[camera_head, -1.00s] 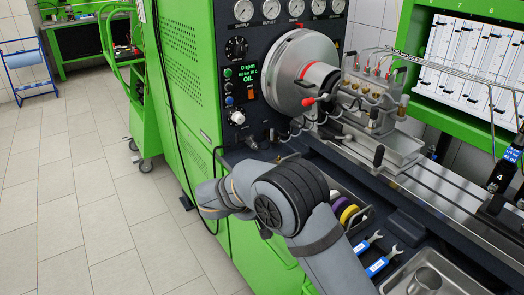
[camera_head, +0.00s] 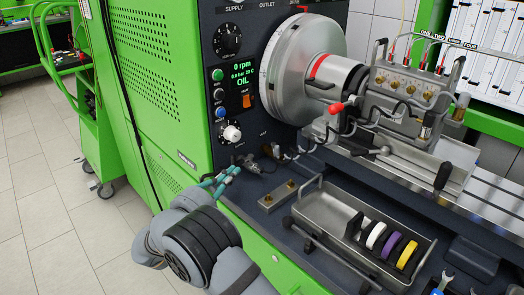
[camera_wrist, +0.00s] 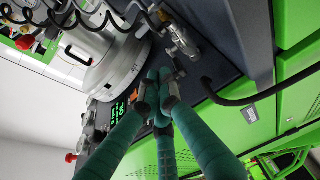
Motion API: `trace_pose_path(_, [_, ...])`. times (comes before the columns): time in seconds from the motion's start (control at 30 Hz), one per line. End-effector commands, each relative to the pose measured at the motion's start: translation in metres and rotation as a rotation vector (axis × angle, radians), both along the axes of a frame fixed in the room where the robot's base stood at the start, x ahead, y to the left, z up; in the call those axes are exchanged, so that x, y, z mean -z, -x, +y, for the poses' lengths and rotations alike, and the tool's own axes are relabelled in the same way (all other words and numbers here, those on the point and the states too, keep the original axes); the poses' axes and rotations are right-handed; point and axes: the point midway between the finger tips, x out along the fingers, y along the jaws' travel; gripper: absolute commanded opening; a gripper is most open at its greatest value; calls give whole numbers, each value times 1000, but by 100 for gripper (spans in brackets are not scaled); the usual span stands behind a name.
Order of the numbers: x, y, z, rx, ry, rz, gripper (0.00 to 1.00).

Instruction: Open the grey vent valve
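A small grey valve fitting (camera_head: 246,162), which looks like the vent valve, sits at the foot of the dark control panel, below the white knob. In the wrist view a grey metal fitting (camera_wrist: 181,42) shows just beyond my fingertips, probably the same one. My gripper (camera_head: 229,176) has teal fingers with dark tips and is just left of and below the valve in the head view. In the wrist view the fingertips (camera_wrist: 159,98) are drawn close together, with nothing visible between them. I cannot tell whether they touch the valve. The valve's handle position is unclear.
A metal tray (camera_head: 330,212) with white, purple and yellow rings lies to the right. The big round drum (camera_head: 290,85) and pump block (camera_head: 405,90) stand behind. A black cable (camera_wrist: 235,101) runs near the fitting in the wrist view.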

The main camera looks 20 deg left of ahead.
Motion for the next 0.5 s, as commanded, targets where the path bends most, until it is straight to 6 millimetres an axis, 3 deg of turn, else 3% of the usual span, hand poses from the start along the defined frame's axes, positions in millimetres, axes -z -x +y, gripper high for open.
trace_pose_path(0.17, [-1,-19,-4,3,-2,0,0])
trace_pose_path(0.5, [-1,-88,-17,2,0,0,0])
